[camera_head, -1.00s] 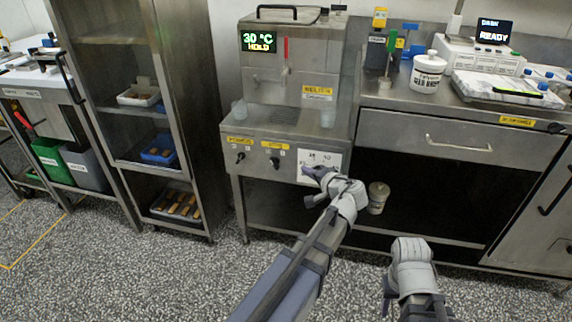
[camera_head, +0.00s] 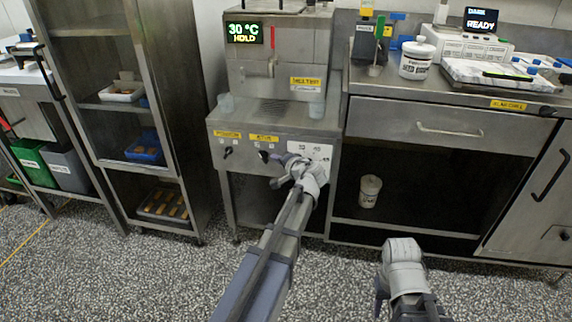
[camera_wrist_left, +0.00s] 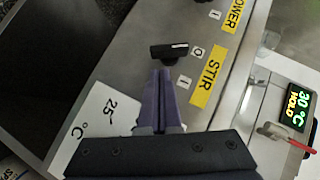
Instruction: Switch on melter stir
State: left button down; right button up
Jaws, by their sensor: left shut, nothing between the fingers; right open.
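The melter (camera_head: 275,70) stands at the back centre, its display reading 30 °C HOLD. The stir knob (camera_head: 263,155) is a black handle on its front panel, under a yellow label. In the left wrist view the stir knob (camera_wrist_left: 169,50) has its white mark towards O; the I mark lies nearer the fingers. My left gripper (camera_head: 278,160) is shut and empty, just right of the knob. In the left wrist view its fingertips (camera_wrist_left: 160,72) are close beside the knob; contact is unclear. My right gripper (camera_head: 381,295) is open and empty, low in front of the counter.
The power knob (camera_head: 228,151) sits left of the stir knob. A white dial plate (camera_head: 318,152) with temperature marks is on the right of the panel. A steel counter (camera_head: 470,92) stands to the right, a rack (camera_head: 118,105) to the left. The floor in front is clear.

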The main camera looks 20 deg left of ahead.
pick_arm(q)
jog(key=shift+s+a+f, duration=0.15)
jog(key=shift+a+f, duration=0.25)
jog(key=shift+a, duration=0.35)
jog(key=shift+f+y+b, duration=0.2)
jog(key=shift+y+b, duration=0.1)
jog(key=shift+b, duration=0.55)
jog(key=shift+m, duration=0.3)
jog(key=shift+f+m+y+b, duration=0.6)
jog(key=shift+y+b, duration=0.3)
jog(key=shift+b, duration=1.15)
jog(key=shift+s+a+f+b, duration=0.1)
jog(key=shift+a+f+b, duration=0.15)
jog(key=shift+f+b, duration=0.35)
jog(key=shift+a+f+b, duration=0.2)
jog(key=shift+f+b, duration=0.05)
jog(key=shift+b, duration=0.05)
jog(key=shift+a, duration=0.1)
jog(key=shift+f, duration=0.1)
